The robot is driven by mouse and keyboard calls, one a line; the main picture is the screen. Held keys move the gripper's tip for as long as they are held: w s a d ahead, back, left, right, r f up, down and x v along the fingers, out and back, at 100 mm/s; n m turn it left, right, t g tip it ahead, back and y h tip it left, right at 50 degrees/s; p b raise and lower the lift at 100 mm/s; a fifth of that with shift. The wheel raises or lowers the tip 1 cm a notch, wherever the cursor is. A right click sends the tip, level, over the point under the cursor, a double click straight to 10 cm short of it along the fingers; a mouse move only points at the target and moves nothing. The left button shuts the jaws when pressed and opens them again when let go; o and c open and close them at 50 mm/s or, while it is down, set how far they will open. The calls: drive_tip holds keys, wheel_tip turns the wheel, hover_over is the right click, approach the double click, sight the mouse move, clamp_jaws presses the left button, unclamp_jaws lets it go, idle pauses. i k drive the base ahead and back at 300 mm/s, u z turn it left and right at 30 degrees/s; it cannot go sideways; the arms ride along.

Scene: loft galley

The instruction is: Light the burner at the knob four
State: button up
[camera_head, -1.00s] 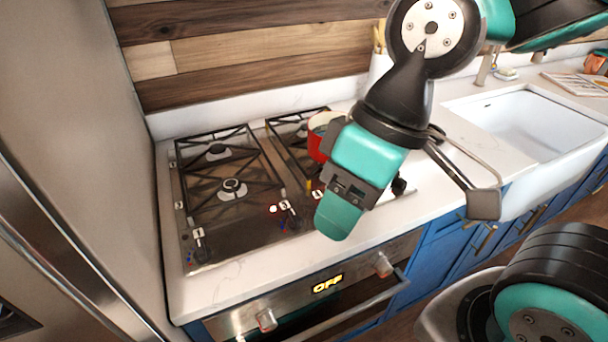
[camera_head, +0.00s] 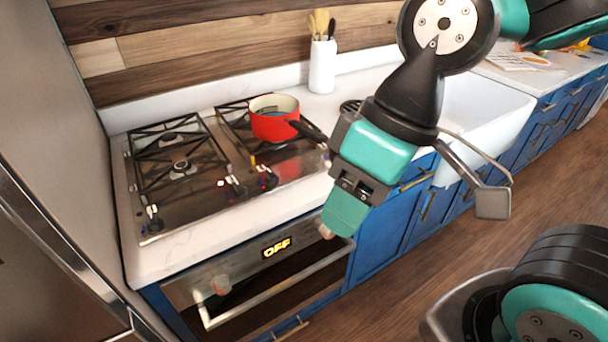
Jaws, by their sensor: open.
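The gas cooktop (camera_head: 205,205) is set in the white counter at left. Several black knobs stand along its front: one at the left (camera_head: 152,220), two near the middle (camera_head: 236,188) (camera_head: 268,179), and part of another at the right end (camera_head: 327,160), partly hidden by my gripper. Their small white tags are too small to read, so I cannot tell which is knob four. No flame shows on the visible burners (camera_head: 181,166). My gripper (camera_head: 344,216) is open, pointing down in front of the counter, right of the oven display and apart from the visible knobs.
A red pot (camera_head: 272,124) stands on the right-hand grates, its black handle toward the right. The oven front (camera_head: 255,275) reads OFF, with a bar handle below. A white utensil crock (camera_head: 322,66) and white sink (camera_head: 490,105) lie behind. A tall metal panel (camera_head: 45,150) stands left.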

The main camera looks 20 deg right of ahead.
sight(271, 180)
drive_tip(key=z, duration=0.75)
drive_tip(key=i, duration=0.6)
drive_tip(key=u, duration=1.1)
